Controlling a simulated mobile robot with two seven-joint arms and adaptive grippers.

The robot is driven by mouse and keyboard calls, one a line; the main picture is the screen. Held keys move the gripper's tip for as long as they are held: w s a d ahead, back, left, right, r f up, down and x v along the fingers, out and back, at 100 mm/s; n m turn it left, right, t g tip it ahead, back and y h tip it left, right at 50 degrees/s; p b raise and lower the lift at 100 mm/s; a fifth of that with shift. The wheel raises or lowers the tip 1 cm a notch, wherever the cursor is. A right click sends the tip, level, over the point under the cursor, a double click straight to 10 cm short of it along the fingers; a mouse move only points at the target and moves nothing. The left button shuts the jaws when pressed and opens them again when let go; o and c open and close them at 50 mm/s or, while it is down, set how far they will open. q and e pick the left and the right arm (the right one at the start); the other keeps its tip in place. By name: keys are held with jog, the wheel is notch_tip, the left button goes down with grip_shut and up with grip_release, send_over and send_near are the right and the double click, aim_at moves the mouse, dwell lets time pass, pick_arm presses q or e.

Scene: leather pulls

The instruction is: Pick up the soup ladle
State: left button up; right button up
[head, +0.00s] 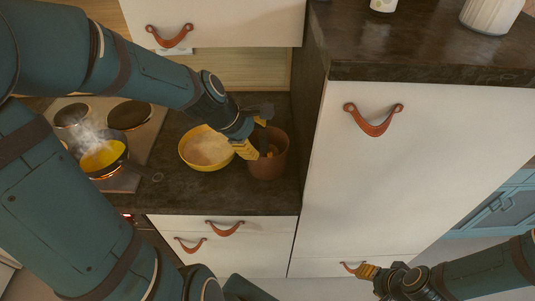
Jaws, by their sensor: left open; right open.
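My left gripper (256,147) is open at the rim of a brown cylindrical container (268,167) on the dark counter. One yellow finger shows at the container's left side. The rest of the gripper partly covers the opening, and small yellowish shapes inside cannot be told apart. I cannot make out a soup ladle clearly; it may be hidden in the container or behind the gripper. My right gripper (362,271) is open and empty at the lower right, in front of the low cabinet fronts, close to a leather pull (350,266).
A yellow bowl (188,153) with pale contents stands left of the container. A steaming pan (104,158) sits on the stove at left. A tall white cabinet (400,170) with a dark top rises right of the container. White drawers (262,249) are below.

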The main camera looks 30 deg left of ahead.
aim_at(261, 149)
pick_arm(q)
jog(key=x, duration=0.3)
jog(key=shift+w+a+f, duration=0.1)
jog(key=shift+w, duration=0.1)
grip_shut()
